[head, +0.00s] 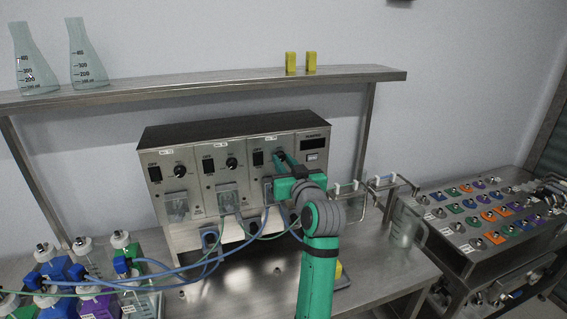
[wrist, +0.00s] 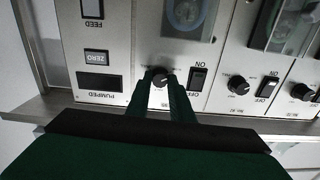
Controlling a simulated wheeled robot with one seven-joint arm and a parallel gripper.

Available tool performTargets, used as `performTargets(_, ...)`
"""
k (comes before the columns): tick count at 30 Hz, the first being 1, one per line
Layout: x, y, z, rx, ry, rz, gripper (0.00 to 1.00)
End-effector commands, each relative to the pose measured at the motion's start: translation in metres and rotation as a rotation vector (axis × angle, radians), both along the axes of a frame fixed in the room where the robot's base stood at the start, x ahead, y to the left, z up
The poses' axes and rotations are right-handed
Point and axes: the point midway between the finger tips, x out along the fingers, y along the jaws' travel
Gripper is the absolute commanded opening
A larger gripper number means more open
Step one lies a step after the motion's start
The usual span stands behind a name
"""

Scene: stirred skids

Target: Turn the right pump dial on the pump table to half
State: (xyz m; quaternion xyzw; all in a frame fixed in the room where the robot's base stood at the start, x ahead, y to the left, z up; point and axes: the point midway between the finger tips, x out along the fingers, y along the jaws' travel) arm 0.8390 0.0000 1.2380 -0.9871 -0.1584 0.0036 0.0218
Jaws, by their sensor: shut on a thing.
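The pump unit (head: 190,205) is a steel box with three pump sections side by side on the steel pump table (head: 250,285). Its right pump dial (wrist: 160,78) is a black knob beside a black ON/OFF switch (wrist: 198,77). My green gripper (head: 279,158) reaches up to the right section in the head view. In the wrist view, upside down, my gripper (wrist: 161,84) has one finger on each side of the right dial and is shut on it. The dial's pointer is too small to read. In the head view the gripper mostly hides this dial.
The middle dial (head: 231,163) and left dial (head: 180,170) are free. Blue and green tubes run from the pumps to capped bottles (head: 125,245) at left. A shelf (head: 200,86) with flasks and yellow blocks hangs above. A glass vessel (head: 407,222) stands at right.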

Motion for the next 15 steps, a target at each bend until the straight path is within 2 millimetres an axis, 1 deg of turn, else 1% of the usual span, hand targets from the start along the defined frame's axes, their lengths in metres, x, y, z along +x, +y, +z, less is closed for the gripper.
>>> performTargets(8,-0.0005,0.0012,-0.0012,0.058,0.021,0.001,0.00)
performTargets(15,-0.0006,0.0017,-0.0013,0.201,0.069,0.002,0.00)
